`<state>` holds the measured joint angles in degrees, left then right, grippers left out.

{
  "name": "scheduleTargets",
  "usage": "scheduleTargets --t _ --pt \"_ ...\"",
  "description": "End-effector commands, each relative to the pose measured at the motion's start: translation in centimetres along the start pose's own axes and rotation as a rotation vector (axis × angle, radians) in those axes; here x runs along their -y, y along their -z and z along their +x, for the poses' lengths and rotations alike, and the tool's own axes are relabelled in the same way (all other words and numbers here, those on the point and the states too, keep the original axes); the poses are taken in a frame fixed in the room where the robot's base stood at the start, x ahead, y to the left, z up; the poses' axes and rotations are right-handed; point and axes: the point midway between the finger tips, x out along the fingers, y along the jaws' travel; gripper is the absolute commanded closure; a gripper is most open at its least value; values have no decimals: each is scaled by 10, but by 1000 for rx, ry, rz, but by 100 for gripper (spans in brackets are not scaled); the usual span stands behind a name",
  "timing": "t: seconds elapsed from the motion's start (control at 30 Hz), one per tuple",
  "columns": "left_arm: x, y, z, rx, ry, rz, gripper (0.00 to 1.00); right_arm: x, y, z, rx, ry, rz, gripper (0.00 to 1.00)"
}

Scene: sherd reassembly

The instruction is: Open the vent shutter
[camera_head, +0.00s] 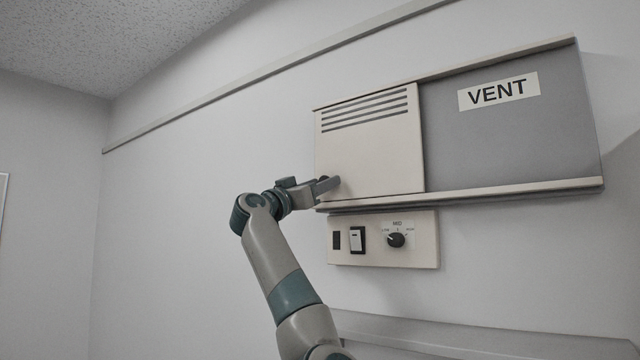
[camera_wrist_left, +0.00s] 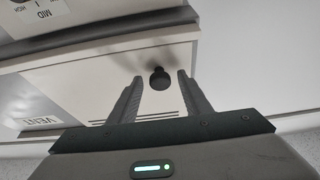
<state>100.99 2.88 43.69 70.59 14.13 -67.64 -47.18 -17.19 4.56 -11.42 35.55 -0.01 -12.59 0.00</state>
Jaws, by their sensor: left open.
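The vent unit on the wall has a cream shutter panel (camera_head: 385,150) with several dark slots near its top. It covers the left part of the unit, between an upper and a lower rail. A grey panel (camera_head: 500,135) with a VENT label fills the right part. My left gripper (camera_head: 331,185) is at the shutter's lower left corner. In the left wrist view a dark round knob (camera_wrist_left: 159,82) stands out from the shutter. The open fingers of my left gripper (camera_wrist_left: 161,76) are on either side of it, with gaps visible. My right gripper is not in view.
A control box (camera_head: 375,260) with a switch (camera_head: 357,240) and a dial (camera_head: 396,240) is on the wall just below the vent's lower rail (camera_head: 480,193). A pale ledge (camera_head: 460,335) lies lower down. The wall left of the vent is clear.

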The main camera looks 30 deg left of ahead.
Motion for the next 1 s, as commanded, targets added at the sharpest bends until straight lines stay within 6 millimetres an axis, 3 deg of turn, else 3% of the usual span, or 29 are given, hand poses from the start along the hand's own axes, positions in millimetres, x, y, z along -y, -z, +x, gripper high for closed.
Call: scheduleTargets --t 0.07,0.2,0.27,0.67,0.87,1.0 --pt "0 0 0 0 0 0 56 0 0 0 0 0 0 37" --pt "0 0 0 0 0 0 89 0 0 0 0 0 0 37" --pt "0 0 0 0 0 0 100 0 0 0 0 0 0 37" --pt "-11 -4 -2 2 -1 1 100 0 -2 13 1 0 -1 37" --pt "-38 -8 -3 2 -1 3 100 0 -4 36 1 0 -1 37" --pt "-67 -8 -3 3 -2 4 100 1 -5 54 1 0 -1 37"
